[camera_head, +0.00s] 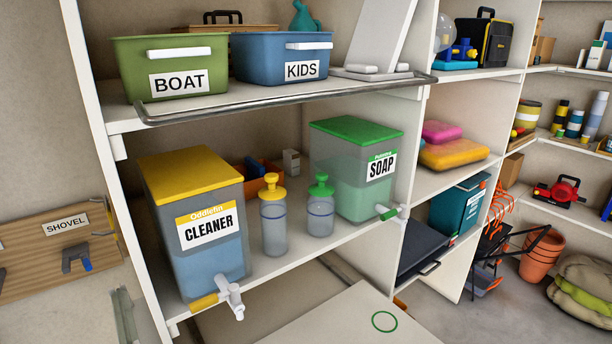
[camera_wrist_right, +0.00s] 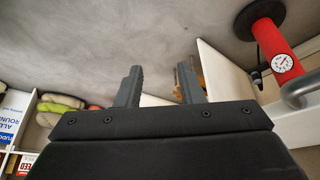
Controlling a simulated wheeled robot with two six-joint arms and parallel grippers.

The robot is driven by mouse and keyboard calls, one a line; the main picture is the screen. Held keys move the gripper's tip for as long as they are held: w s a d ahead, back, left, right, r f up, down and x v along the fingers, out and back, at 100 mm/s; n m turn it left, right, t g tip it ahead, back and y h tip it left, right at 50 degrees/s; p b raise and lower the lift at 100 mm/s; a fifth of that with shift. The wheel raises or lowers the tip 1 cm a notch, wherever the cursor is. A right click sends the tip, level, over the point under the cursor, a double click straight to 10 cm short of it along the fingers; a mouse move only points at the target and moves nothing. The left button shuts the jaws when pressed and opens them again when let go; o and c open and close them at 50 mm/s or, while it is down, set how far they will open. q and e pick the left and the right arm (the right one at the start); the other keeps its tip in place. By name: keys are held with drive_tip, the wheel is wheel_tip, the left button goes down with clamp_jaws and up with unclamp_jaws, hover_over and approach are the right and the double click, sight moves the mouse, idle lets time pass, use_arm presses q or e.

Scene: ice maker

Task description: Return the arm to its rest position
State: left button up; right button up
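My right gripper (camera_wrist_right: 160,84) shows in the right wrist view. Its two dark fingers stand apart with nothing between them, so it is open and empty. Neither of my grippers shows in the head view, and the left one is in no view. In the head view, a cleaner dispenser (camera_head: 195,262) with a yellow lid and a soap dispenser (camera_head: 345,190) with a green lid stand on the middle shelf. Between them stand a yellow-topped pump bottle (camera_head: 274,228) and a green-topped pump bottle (camera_head: 320,213), both upright.
A BOAT bin (camera_head: 130,68) and a KIDS bin (camera_head: 262,68) sit on the upper shelf behind a metal rail (camera_head: 250,101). A pale surface with a green ring (camera_head: 350,325) lies below. The right wrist view shows a red cylinder with a gauge (camera_wrist_right: 273,45) at the right.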

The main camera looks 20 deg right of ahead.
drive_tip(key=s+a+f+n+g, duration=0.1)
drive_tip(key=s+a+f+n, duration=0.1)
drive_tip(key=s+a+f, duration=0.2)
drive_tip(key=s+a+f+n+y, duration=0.1)
drive_tip(key=s+a+f+n, duration=0.1)
drive_tip(key=s+a, duration=0.9)
drive_tip(key=s+a+f+n+g, duration=0.1)
drive_tip(key=s+a+f+n, duration=0.1)
drive_tip(key=s+a+f, duration=0.3)
drive_tip(key=s+a, duration=0.2)
drive_tip(key=s, duration=0.1)
drive_tip(key=shift+a+f+g+y, duration=0.3)
drive_tip(key=shift+y, duration=0.1)
